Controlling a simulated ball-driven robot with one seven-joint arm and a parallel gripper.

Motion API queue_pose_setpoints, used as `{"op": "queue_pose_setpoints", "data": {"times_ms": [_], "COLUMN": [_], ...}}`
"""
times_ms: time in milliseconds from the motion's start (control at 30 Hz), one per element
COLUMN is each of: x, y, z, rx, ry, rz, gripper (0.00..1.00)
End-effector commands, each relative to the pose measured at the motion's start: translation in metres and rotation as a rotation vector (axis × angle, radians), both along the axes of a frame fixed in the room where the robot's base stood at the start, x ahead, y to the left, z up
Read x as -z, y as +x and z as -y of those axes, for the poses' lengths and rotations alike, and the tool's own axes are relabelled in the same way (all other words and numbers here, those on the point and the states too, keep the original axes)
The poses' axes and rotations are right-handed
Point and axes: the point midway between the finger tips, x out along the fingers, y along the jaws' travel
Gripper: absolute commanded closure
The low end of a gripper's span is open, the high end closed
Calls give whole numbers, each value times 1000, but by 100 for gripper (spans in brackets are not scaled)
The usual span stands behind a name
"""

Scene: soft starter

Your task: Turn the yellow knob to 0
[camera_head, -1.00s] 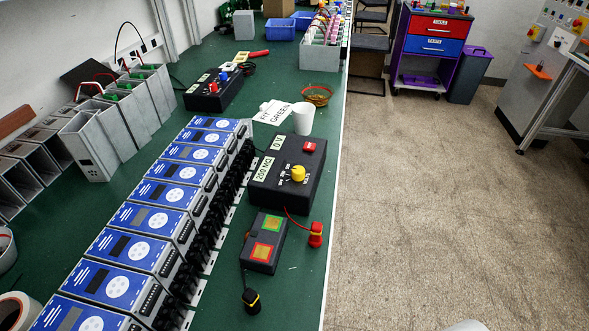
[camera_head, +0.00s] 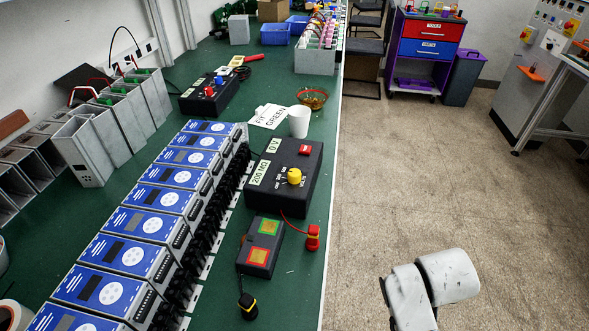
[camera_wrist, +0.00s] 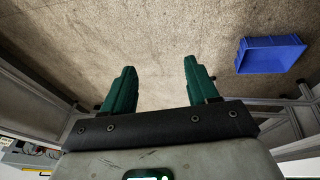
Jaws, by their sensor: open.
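The yellow knob (camera_head: 294,177) sits on top of a black box (camera_head: 270,203) on the green bench, with small markings around it. The box carries a red switch and labels reading "200 MΩ" and "0 V". The knob's exact pointer setting is too small to read. My gripper (camera_wrist: 155,80) shows only in the wrist view, its two green fingers apart with nothing between them, over the floor. The head view shows a white part of my arm at the lower right, beside the bench and away from the knob.
A smaller black box (camera_head: 260,246) with green and red pads, a red plug (camera_head: 313,237) and a black plug lie in front. A white cup (camera_head: 299,121) stands behind. Blue units (camera_head: 151,227) line the left. A blue bin (camera_wrist: 270,54) is on the floor.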

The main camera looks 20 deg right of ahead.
Motion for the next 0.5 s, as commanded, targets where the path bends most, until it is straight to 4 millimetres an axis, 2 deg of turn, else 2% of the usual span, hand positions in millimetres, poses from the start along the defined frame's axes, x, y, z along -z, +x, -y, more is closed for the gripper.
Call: {"op": "queue_pose_setpoints", "data": {"times_ms": [33, 233, 367, 500], "x": [-9, -48, -73, -97], "y": [22, 83, 116, 148], "z": [12, 47, 56, 55], "rx": [77, 404, 606, 810], "ry": [-20, -63, -54, -19], "rz": [35, 151, 213, 258], "gripper": [41, 41, 41, 41]}}
